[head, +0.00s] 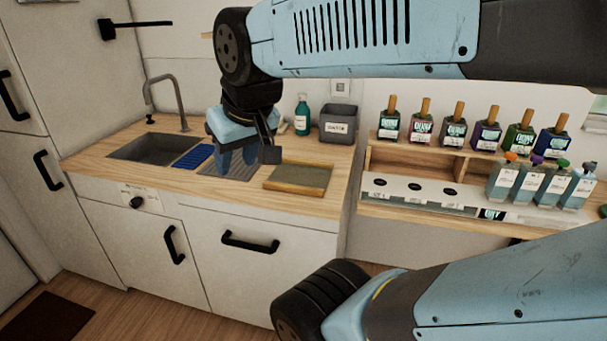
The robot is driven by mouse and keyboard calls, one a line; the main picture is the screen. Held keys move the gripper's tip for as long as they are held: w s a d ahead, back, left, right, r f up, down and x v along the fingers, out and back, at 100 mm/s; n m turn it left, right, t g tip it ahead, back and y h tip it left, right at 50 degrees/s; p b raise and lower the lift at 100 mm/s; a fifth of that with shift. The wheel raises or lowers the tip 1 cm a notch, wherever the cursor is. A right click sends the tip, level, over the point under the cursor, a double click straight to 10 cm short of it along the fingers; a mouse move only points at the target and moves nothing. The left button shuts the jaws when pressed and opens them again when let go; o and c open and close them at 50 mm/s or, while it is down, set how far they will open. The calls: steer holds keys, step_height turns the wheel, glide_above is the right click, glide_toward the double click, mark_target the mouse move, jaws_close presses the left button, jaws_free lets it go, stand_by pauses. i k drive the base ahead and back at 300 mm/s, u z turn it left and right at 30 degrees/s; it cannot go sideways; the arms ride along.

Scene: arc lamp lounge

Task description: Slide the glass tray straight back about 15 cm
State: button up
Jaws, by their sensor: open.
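The tray (297,178), with a light wooden rim and a grey-green glassy panel, lies flat near the front edge of the wooden counter, right of the sink. My gripper (237,163) points down over the grey ribbed drainboard (232,171), left of and apart from the tray. Its blue fingers are open, with nothing seen between them. The exact height of the fingertips above the counter is hard to tell.
Behind the tray stand a grey labelled bin (338,124) and a teal bottle (302,115). A blue mat (193,156) lies beside the sink (154,147) and its tall faucet (180,100). To the right, a wooden shelf (410,158) holds several bottles. Some bare counter shows behind the tray.

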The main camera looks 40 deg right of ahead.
mark_target(305, 177)
steer(key=u, duration=0.45)
steer(key=i, duration=0.15)
steer(key=z, duration=2.4)
steer(key=k, duration=0.8)
steer(key=u, duration=0.65)
steer(key=i, duration=1)
steer(key=u, duration=0.05)
